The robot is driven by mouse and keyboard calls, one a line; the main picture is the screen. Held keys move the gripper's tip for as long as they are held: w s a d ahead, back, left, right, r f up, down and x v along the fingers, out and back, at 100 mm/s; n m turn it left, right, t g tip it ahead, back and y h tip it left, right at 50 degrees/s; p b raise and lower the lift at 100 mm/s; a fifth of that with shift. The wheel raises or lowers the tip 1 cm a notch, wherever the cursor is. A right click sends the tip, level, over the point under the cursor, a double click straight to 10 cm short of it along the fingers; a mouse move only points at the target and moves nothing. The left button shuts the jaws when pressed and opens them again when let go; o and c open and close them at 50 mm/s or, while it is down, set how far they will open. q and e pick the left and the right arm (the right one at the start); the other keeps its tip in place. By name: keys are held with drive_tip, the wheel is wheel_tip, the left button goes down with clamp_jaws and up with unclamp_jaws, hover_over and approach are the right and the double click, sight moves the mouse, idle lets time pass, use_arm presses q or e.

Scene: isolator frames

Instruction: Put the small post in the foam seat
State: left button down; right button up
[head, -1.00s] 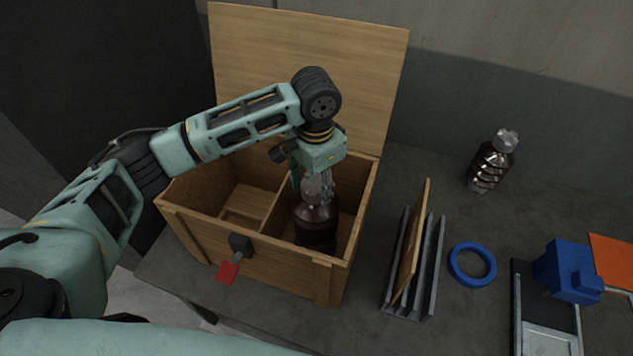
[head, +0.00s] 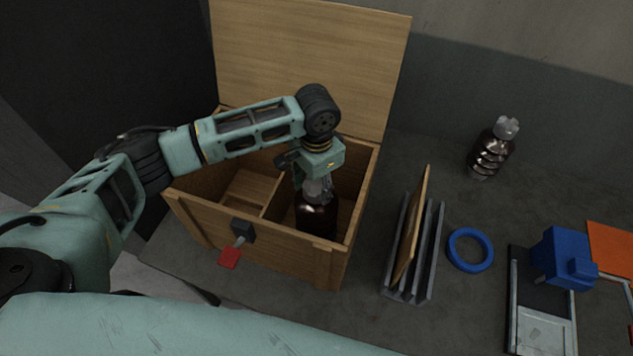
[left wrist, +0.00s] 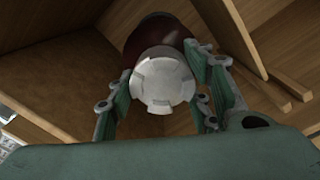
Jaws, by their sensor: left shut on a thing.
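The post (head: 317,220) is a dark brown, glossy body with a pale grey cap. It stands roughly upright inside the right compartment of the open wooden crate (head: 290,262). My left gripper (head: 314,188) reaches down into the crate and is shut on the post's cap. In the left wrist view the fingers (left wrist: 165,92) lie on either side of the grey cap, with the brown body (left wrist: 150,32) beyond. The foam seat cannot be made out; the post's lower end is hidden by the crate's front wall. My right gripper is out of view.
The crate's lid stands open behind (head: 310,60). A divider and a left compartment lie beside the post. To the right are a slotted rack (head: 415,250) with a board, a blue ring (head: 470,250), a blue block (head: 563,260) and another ribbed brown post (head: 490,152).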

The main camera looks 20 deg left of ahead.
use_arm(q)
drive_tip(key=c, duration=1.4)
unclamp_jaws()
drive_tip(key=o, duration=0.5)
drive_tip(key=shift+s, duration=0.1)
wheel_tip(320, 180, up, 11)
drive_tip(key=shift+f+b, duration=0.1)
drive_tip(key=shift+b, duration=1.1)
drive_tip(key=shift+r, duration=0.7)
